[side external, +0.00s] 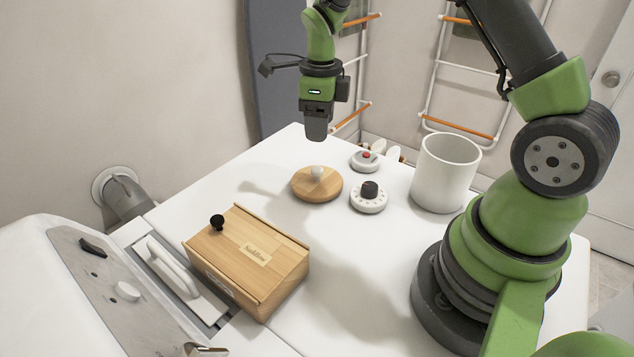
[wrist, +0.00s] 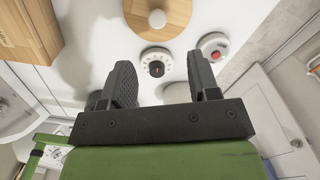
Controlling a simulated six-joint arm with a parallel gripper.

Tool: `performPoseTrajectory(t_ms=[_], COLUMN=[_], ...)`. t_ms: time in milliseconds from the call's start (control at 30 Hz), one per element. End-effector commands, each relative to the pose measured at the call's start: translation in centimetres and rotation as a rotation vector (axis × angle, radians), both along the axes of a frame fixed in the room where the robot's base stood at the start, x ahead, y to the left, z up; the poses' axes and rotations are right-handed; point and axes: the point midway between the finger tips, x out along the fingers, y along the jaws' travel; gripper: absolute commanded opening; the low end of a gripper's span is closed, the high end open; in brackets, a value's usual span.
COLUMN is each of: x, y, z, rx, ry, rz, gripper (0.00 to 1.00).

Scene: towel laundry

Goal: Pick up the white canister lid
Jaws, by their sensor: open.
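A round wooden lid (side external: 305,187) with a white knob (side external: 317,172) lies flat on the white worktop. In the wrist view the lid (wrist: 178,24) is at the top edge, partly cut off, with its knob (wrist: 157,18) ahead of the fingertips. The white canister (side external: 444,176) stands upright to its right, its top open. My gripper (side external: 316,138) points down in the air above the lid's area, clear of it. In the wrist view my gripper (wrist: 160,73) has its fingers apart with nothing between them.
A white dial with a black knob (side external: 369,196) and a small device with a red button (side external: 366,160) stand close to the lid. A wooden box (side external: 246,262) with a black knob is at the front left. The worktop (side external: 350,255) between box and arm base is clear.

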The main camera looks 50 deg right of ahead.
Motion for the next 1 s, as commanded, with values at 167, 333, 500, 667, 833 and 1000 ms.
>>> performPoseTrajectory(t_ms=[167, 333, 500, 667, 833, 1000], x=[0.1, 0.1, 0.1, 0.2, 0.3, 0.3], y=[-0.3, -0.2, -0.1, 0.4, 0.4, 0.4], z=[-2.4, -4.9, -6.1, -8.5, -10.5, -10.8], rx=[0.001, 0.001, 0.001, 0.001, 0.002, 0.001], ry=[0.020, 0.019, 0.018, 0.020, 0.017, 0.014], rz=[-0.061, -0.059, -0.059, -0.056, -0.058, -0.058], gripper=[0.55, 0.55, 0.55, 0.55, 0.55, 0.55])
